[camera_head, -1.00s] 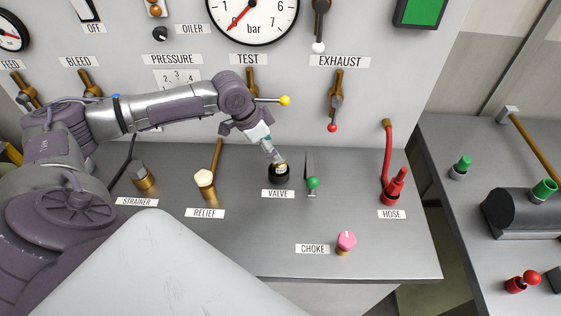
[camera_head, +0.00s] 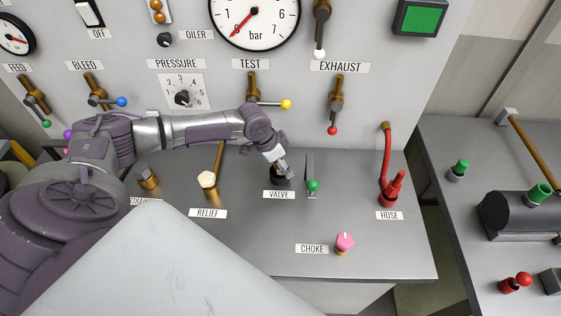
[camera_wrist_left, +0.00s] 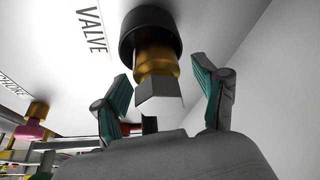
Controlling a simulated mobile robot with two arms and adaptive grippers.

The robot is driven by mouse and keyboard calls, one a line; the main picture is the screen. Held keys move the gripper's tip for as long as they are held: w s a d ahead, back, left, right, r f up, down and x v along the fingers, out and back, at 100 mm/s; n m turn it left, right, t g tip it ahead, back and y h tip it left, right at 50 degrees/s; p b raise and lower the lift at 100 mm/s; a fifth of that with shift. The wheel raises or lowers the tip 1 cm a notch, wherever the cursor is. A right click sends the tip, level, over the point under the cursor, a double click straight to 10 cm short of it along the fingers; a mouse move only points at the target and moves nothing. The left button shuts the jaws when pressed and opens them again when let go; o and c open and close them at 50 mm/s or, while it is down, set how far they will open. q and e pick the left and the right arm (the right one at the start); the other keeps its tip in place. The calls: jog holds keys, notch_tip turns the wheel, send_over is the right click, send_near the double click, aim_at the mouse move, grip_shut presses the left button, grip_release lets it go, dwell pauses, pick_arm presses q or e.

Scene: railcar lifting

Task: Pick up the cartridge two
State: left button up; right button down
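A brass cartridge with a grey hexagonal end (camera_wrist_left: 157,62) stands in a round black socket (camera_wrist_left: 148,22) by the VALVE label, seen in the left wrist view. No number shows on it, so I cannot tell whether it is cartridge two. My left gripper (camera_wrist_left: 160,70) is open, one teal-padded finger on each side of it, with gaps visible. In the head view my left gripper (camera_head: 279,168) covers most of the cartridge and of the socket (camera_head: 274,178). My right gripper is not in view.
A lever with a green knob (camera_head: 313,186) stands just right of the socket. The TEST lever's yellow knob (camera_head: 286,104) sits above my gripper. A pink CHOKE knob (camera_head: 345,241) and red HOSE fitting (camera_head: 395,187) are further right.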

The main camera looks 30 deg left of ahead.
pick_arm(q)
grip_shut()
